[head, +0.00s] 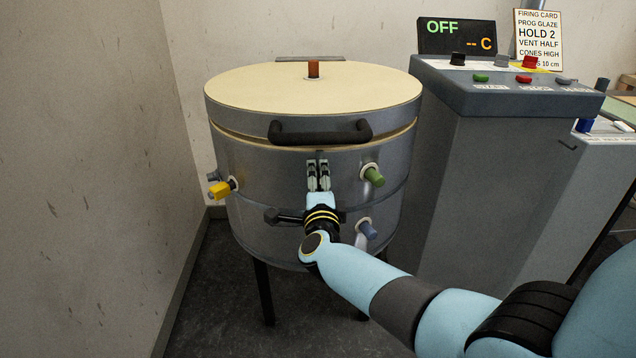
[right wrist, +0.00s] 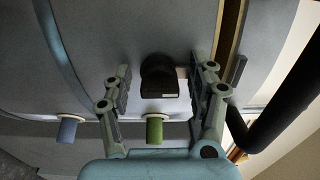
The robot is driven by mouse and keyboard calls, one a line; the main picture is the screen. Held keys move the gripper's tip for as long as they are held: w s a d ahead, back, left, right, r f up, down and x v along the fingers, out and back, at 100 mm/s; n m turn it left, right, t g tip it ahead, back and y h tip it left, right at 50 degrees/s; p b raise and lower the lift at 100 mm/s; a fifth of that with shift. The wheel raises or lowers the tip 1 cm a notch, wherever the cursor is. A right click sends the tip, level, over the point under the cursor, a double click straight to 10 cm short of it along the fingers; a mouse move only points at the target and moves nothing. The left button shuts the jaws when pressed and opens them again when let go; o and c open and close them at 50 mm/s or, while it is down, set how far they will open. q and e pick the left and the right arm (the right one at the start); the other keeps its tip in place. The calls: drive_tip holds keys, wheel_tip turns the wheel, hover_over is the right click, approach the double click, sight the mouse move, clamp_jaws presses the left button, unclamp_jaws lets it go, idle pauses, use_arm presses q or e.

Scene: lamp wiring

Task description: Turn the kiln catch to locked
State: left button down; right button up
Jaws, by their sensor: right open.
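The kiln (head: 290,238) is a grey metal drum with a cream-topped lid (head: 260,92) and a black lid handle (head: 320,132). The catch shows in the right wrist view as a black knob (right wrist: 160,78) on the kiln wall, with a pale mark at its near edge. My right gripper (head: 319,174) is at the kiln's front below the handle. In the right wrist view its open fingers (right wrist: 160,88) stand on either side of the catch, with gaps on both sides. In the head view my gripper hides the catch. My left gripper is not in view.
A green peg (head: 373,176) and a blue peg (head: 367,230) stick out right of my gripper, and a yellow one (head: 219,189) at left. A control console (head: 500,88) with an OFF display (head: 456,37) stands at right. A wall is close on the left.

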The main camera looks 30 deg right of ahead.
drive_tip(key=v, duration=1.2)
drive_tip(key=shift+d, duration=0.1)
drive_tip(key=s+a+f+n+g+y, duration=0.1)
drive_tip(key=s+f+n+g+y, duration=0.25)
drive_tip(key=s+f+n, duration=0.65)
drive_tip(key=s+f+n+g+y, duration=0.2)
drive_tip(key=s+f+n+y, duration=0.25)
drive_tip(key=s+f, duration=1.1)
drive_tip(key=s+d+f+n+g, duration=0.1)
drive_tip(key=s+f+n+g, duration=0.3)
drive_tip(key=s, duration=0.7)
drive_tip(key=s+d+f+n+g, duration=0.1)
drive_tip(key=s+f+n+g, duration=0.4)
drive_tip(key=s+f, duration=0.4)
drive_tip(key=shift+s+n+y, duration=0.4)
drive_tip(key=shift+s+n, duration=0.05)
drive_tip(key=shift+s, duration=0.75)
drive_tip(key=shift+f, duration=0.1)
